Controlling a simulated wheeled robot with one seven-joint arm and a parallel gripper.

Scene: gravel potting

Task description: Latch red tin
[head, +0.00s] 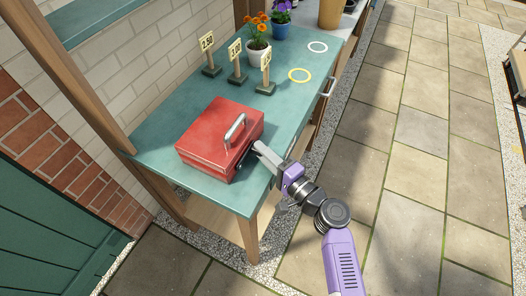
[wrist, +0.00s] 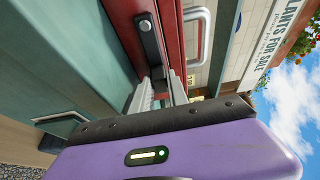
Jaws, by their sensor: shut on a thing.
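The red tin (head: 221,138) sits on the green bench top with its lid down and a silver handle (head: 235,129) on the lid. In the wrist view the tin's red side (wrist: 118,20) is close up, with a dark latch (wrist: 148,36) hanging from a round pivot. My gripper (head: 257,149) is at the tin's right-hand side in the head view. In the wrist view its pale fingers (wrist: 159,95) are shut on the latch's lower end. The fingers partly hide that end, so I cannot tell if the latch is fastened.
Three numbered signs (head: 237,63) on dark bases stand behind the tin. Potted orange flowers (head: 257,47) and a purple-flowered blue pot (head: 281,24) stand farther back. Paving (head: 380,165) lies clear to the right.

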